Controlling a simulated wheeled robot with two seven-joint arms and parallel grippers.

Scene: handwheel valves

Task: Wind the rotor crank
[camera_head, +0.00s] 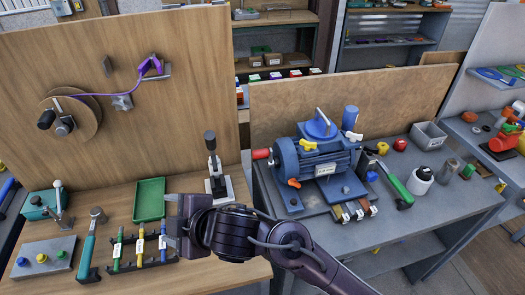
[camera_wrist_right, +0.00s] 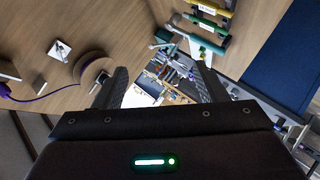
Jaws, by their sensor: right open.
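A round wooden wheel (camera_head: 70,118) with a dark knob and a dark hub is mounted on the upright wooden board at left. A purple cord runs from it to a purple hook-shaped piece (camera_head: 150,66). The wheel also shows at left in the right wrist view (camera_wrist_right: 95,70). A blue motor-like machine (camera_head: 318,160) with a red grip (camera_head: 261,153) on its left side stands on the grey bench. I cannot tell which part is the rotor crank. My right gripper (camera_head: 170,222) is open and empty above the wooden bench, apart from both. My left gripper is out of view.
A green tray (camera_head: 149,199), a black-handled lever (camera_head: 213,160), several screwdrivers (camera_head: 139,246) and a teal-handled tool (camera_head: 87,250) occupy the wooden bench near my right gripper. A grey bin (camera_head: 428,135) stands on the grey bench.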

